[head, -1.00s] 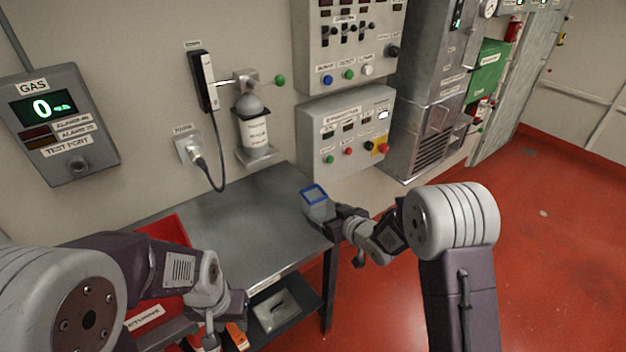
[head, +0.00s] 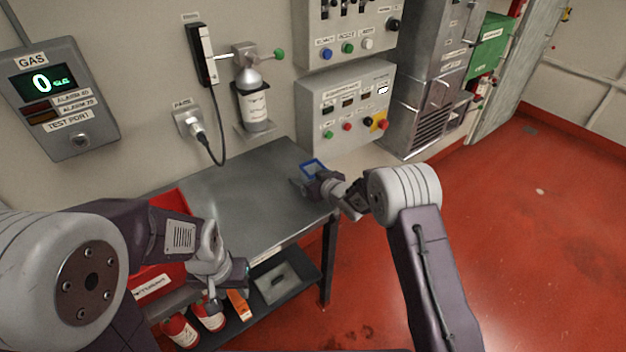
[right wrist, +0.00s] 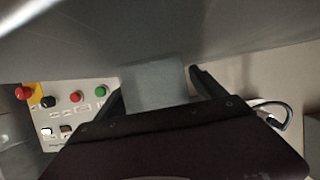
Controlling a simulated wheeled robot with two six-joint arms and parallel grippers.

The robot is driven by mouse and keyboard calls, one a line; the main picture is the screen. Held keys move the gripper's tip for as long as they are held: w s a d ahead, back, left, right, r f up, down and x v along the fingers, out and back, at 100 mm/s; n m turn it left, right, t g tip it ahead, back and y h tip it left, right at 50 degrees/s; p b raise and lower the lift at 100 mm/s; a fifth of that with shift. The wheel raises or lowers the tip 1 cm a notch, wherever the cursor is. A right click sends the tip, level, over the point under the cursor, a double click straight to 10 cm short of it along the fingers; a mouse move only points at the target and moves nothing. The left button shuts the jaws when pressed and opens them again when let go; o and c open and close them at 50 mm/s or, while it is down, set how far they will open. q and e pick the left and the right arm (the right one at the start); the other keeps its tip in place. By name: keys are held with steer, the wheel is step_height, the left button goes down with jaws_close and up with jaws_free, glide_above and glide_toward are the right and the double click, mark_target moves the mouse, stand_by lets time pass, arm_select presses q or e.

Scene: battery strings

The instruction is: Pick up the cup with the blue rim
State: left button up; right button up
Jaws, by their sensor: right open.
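The cup with the blue rim (head: 312,166) stands on the grey metal table near its right end, with its lower body hidden by my right gripper. My right gripper (head: 306,180) is at the cup in the head view. In the right wrist view, the cup (right wrist: 155,85) shows as a pale grey block between the two open fingers of my right gripper (right wrist: 156,88), one finger on each side. I cannot tell whether either finger touches it. My left gripper (head: 238,278) is low in front of the table, and its fingers are not clear.
The table (head: 235,205) is bare around its middle. A red bin (head: 168,208) sits at its left. The lower shelf (head: 305,278) holds red bottles (head: 180,332) and other items. A control box (head: 345,105) hangs on the wall behind the cup.

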mark_target(310, 166)
steer(key=shift+w, duration=0.1)
steer(key=shift+r, duration=0.1)
steer(key=c, duration=1.4)
steer(key=shift+c, duration=0.2)
steer(key=r, duration=0.3)
steer(key=d+r, duration=0.1)
steer(key=shift+s+r, duration=0.25)
steer(key=shift+r, duration=0.05)
steer(key=s+d+r+p, duration=0.1)
steer(key=s+d+r, duration=0.4)
steer(key=d, duration=0.4)
steer(key=shift+s+r, duration=0.4)
steer(key=shift+r, duration=0.25)
